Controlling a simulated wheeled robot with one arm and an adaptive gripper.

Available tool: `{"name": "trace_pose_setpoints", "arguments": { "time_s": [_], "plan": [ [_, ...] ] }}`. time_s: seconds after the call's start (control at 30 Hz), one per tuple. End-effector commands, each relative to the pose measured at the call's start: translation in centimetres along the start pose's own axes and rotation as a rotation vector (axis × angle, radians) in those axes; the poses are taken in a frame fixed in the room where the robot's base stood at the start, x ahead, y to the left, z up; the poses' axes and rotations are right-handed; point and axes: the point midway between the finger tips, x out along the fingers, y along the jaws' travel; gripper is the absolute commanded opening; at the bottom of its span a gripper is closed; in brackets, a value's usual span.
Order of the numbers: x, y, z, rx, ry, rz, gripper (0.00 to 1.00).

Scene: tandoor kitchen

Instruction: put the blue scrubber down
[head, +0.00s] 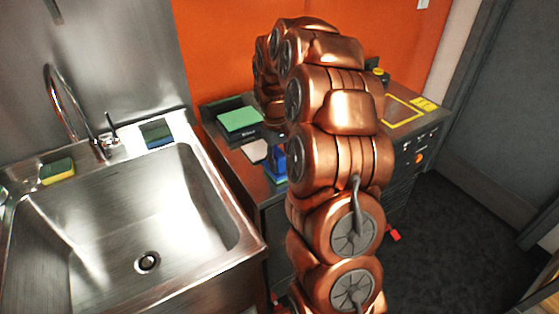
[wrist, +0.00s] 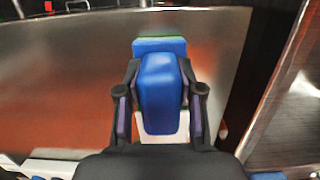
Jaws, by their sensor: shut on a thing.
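The blue scrubber (wrist: 160,78) is a rounded blue block in the wrist view. My gripper (wrist: 160,98) is shut on it, with one dark finger on each side. Behind it, a blue and green block (wrist: 160,46) shows over a shiny metal surface, and a white piece (wrist: 165,133) shows below. Whether the scrubber touches the surface I cannot tell. In the head view my copper arm hides the gripper. A blue thing (head: 275,170) shows beside the arm; I cannot tell whether it is the held scrubber.
A steel sink (head: 130,215) with a tap (head: 75,115) is at the left. A yellow and green sponge (head: 57,171) and a dark blue pad (head: 157,132) lie on its rim. A green pad (head: 240,119) and a white piece (head: 255,151) lie on the metal counter (head: 222,150).

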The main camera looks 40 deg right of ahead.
Motion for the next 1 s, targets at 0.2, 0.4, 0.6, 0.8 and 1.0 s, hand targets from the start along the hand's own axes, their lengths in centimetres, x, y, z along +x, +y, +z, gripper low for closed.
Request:
{"name": "trace_pose_setpoints", "arguments": {
  "time_s": [0.2,0.4,0.6,0.8,1.0],
  "plan": [
    [0.3,0.0,0.0,0.000,0.000,0.000,0.43],
    [0.3,0.0,0.0,0.000,-0.001,0.000,0.62],
    [0.3,0.0,0.0,0.000,-0.001,0.000,0.62],
    [-0.2,0.0,0.0,0.000,0.000,0.000,0.62],
    [-2.5,0.0,-0.2,0.002,0.006,0.001,0.62]
  ]
}}
